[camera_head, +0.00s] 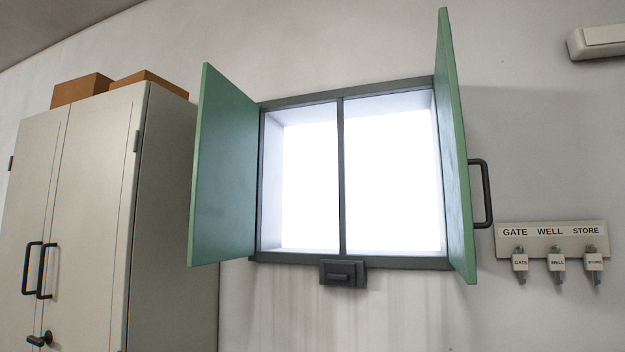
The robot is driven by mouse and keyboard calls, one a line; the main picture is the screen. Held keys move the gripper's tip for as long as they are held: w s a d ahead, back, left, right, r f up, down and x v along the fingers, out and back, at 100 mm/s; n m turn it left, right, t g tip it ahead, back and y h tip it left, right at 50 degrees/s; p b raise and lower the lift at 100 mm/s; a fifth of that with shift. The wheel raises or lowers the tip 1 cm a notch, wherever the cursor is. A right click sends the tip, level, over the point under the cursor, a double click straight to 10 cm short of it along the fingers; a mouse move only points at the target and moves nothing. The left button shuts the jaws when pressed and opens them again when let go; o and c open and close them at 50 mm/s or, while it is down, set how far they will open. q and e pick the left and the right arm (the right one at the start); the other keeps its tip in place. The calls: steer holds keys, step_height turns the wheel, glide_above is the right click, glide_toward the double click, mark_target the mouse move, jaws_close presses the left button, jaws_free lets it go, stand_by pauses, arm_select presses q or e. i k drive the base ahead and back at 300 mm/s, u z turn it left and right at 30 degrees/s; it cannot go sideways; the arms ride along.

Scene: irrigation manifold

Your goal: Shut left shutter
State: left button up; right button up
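The left shutter (224,170) is a green panel hinged at the left side of the window frame (342,175). It stands open, swung out from the wall towards me. The right shutter (455,150) is also green and stands open at the right side, with a dark bar handle (482,194) on its outer face. No handle shows on the visible face of the left shutter. A dark latch block (343,273) sits under the middle of the frame. Neither of my grippers is in view.
A tall pale cabinet (165,215) with dark handles stands at the left, close to the left shutter, with cardboard boxes (82,88) on top. A key board (552,240) labelled GATE, WELL and STORE hangs at the right.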

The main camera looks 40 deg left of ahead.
mark_target(221, 208)
steer(key=z, duration=2.05)
steer(key=k, duration=2.9)
steer(key=u, duration=2.35)
steer(key=i, duration=0.45)
steer(key=u, duration=0.5)
